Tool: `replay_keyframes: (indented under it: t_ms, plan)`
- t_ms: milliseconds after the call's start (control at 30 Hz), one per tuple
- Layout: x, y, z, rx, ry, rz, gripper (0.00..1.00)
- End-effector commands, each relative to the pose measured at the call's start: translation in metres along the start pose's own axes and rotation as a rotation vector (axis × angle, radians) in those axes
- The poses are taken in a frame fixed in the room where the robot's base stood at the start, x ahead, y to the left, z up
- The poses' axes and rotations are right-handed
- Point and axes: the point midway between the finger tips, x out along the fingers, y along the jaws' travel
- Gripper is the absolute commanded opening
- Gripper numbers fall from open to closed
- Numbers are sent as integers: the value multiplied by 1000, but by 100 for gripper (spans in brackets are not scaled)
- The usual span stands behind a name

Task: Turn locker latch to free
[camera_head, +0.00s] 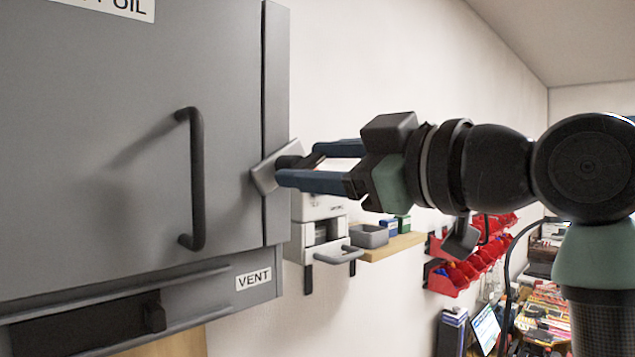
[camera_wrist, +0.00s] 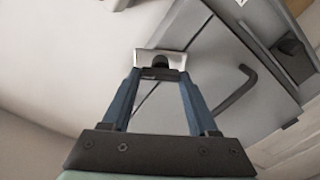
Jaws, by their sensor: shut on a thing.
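The grey locker (camera_head: 90,130) fills the left of the head view, its door closed as far as I see. A black bar handle (camera_head: 197,180) stands upright on the door; it also shows in the wrist view (camera_wrist: 238,90). The latch (camera_head: 264,174) is a light metal plate at the door's right edge, tilted in the head view. My gripper (camera_head: 282,168) reaches in from the right, its blue fingers shut on the latch's dark knob. In the wrist view the plate (camera_wrist: 150,57) lies just beyond the fingertips. The fingers partly hide the knob.
A VENT label (camera_head: 253,279) and a dark slot with a slider (camera_head: 153,316) are below the door. A wooden shelf (camera_head: 395,247) with a grey bin (camera_head: 369,236) is on the wall below my gripper. Red bins (camera_head: 463,272) hang farther right.

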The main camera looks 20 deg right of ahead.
Motion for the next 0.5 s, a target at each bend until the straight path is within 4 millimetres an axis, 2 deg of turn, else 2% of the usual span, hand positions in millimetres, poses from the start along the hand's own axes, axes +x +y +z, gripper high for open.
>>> replay_keyframes:
  t_ms: [500]
  plan:
    - [0,-3,2,-493,1,1,4]
